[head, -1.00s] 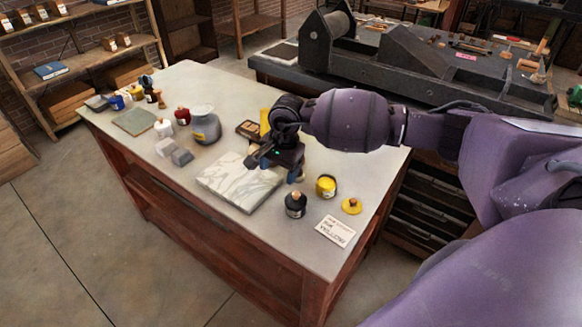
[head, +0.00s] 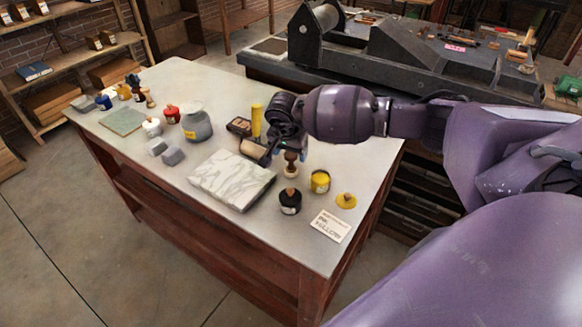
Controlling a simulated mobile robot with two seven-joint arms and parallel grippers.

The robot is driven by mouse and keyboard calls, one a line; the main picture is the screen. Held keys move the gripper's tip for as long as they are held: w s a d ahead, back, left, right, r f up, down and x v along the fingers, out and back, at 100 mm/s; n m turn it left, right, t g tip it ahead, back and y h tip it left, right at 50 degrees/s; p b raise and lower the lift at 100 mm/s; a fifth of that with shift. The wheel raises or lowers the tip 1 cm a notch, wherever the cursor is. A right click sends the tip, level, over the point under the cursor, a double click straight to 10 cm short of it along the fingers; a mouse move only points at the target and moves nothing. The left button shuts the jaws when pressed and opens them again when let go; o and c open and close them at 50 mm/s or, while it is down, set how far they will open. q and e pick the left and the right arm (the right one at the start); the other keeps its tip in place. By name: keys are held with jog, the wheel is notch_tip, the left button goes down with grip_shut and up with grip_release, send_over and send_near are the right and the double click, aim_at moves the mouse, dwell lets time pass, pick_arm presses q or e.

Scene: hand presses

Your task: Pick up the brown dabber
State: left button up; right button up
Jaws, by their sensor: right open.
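A small brown-topped dabber (head: 291,168) with a pale, rounded base stands on the table behind the marble slab. My right gripper (head: 283,152) is open just above and to the left of it; dark fingers overlap the area, and I cannot tell whether they touch it. Another small brown-handled piece (head: 149,98) stands at the far left of the table. My left gripper is not in view.
A tan cylinder (head: 252,148) and yellow bottle (head: 257,118) stand to the left.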

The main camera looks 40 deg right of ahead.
aim_at(291, 165)
jog(key=x, duration=0.3)
jog(key=shift+s+f, duration=0.1)
jog(key=shift+f, duration=0.2)
jog(key=c, duration=1)
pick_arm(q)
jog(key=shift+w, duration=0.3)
